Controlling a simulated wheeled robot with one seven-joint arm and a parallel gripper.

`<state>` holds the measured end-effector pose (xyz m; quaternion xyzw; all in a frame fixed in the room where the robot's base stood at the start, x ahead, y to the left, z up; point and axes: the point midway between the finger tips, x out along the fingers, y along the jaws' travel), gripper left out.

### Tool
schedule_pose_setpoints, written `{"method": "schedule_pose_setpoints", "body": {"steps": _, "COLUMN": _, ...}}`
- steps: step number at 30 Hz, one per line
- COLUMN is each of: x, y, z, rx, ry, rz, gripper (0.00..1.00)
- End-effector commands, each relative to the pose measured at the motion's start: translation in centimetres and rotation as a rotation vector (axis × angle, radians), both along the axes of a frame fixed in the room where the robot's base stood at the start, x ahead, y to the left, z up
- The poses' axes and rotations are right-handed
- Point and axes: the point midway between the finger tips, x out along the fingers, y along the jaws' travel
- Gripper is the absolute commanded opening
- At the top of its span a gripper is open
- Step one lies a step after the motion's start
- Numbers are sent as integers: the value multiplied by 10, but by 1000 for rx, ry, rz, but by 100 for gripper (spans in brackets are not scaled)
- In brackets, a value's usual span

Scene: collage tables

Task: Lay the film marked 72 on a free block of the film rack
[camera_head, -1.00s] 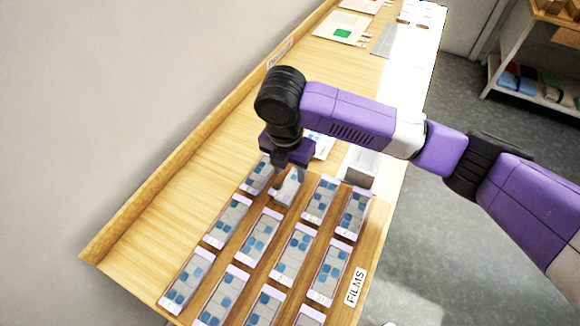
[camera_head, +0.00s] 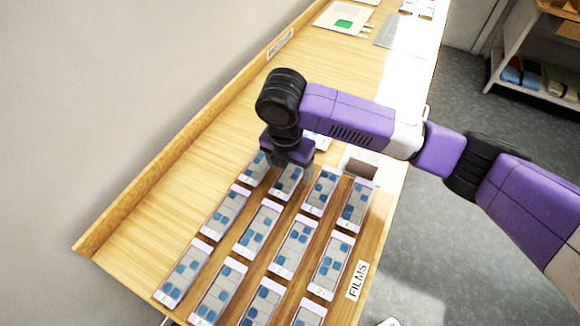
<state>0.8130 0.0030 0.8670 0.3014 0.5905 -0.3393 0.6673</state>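The film rack (camera_head: 357,231) is a wooden board on the near part of the table. It carries several grey blocks with blue squares and pale lilac ends. My gripper (camera_head: 290,171) points down over the far end of one block (camera_head: 286,181) in the far row, second from the left. One finger shows at that block's right side; the other is mostly hidden, so its opening is unclear. The end labels are too small to read, so I cannot tell which film is marked 72, or whether one is in my gripper.
A "FILMS" label (camera_head: 357,280) lies on the rack's right edge. A grey box (camera_head: 359,163) stands behind the rack. Neighbouring blocks (camera_head: 321,190) stand close on both sides. A raised wooden edge (camera_head: 171,150) runs along the wall. The table's left strip is clear.

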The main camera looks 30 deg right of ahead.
Motion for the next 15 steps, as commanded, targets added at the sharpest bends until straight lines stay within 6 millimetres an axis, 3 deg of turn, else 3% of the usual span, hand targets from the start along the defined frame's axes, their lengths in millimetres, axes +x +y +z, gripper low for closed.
{"method": "schedule_pose_setpoints", "body": {"steps": 8, "x": 0, "y": 0, "z": 3, "rx": 1, "ry": -1, "rz": 0, "gripper": 72}}
{"method": "schedule_pose_setpoints", "body": {"steps": 15, "x": -2, "y": 4, "z": 34, "rx": 1, "ry": -3, "rz": 2, "gripper": 72}}
